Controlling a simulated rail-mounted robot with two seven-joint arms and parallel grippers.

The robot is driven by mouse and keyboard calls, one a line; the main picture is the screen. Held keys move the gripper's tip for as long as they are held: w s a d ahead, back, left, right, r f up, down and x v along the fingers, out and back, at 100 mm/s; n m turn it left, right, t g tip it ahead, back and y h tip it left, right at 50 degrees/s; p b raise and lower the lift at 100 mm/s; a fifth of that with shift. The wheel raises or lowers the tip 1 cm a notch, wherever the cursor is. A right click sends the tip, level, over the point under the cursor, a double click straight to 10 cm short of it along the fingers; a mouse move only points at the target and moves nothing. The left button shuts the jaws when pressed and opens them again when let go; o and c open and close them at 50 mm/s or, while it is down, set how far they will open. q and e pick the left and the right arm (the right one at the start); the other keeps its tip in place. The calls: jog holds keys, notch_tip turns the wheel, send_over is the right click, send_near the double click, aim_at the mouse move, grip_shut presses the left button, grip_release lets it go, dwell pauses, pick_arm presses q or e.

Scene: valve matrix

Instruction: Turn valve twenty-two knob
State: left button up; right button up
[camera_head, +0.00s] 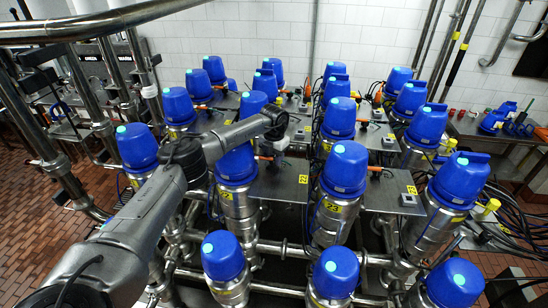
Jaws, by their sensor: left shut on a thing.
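My left gripper (279,138) is at the end of my dark grey arm, in the middle of the head view. It points down over a grey plate (285,185) between two blue-capped valves. It is shut on a small knob at the back of this plate; the fingers hide most of the knob, so its turn angle cannot be told. A yellow tag (303,179) on the plate appears to read 22. The blue-capped valve (236,166) left of the plate is partly behind my arm. My right gripper is not in view.
Several blue-capped valves stand in rows on steel pipes. One valve (345,170) stands close to the right of the plate, and another (138,147) is left of my arm. Orange fittings and cables lie between the rows. A steel rail (100,22) crosses the upper left.

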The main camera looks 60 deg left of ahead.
pick_arm(q)
jog(key=m, duration=0.3)
jog(key=shift+m, duration=0.4)
jog(key=m, duration=0.4)
jog(key=shift+m, duration=0.3)
jog(key=m, duration=0.4)
jog(key=shift+b, duration=0.4)
jog(key=shift+m, duration=1.3)
jog(key=o, duration=0.9)
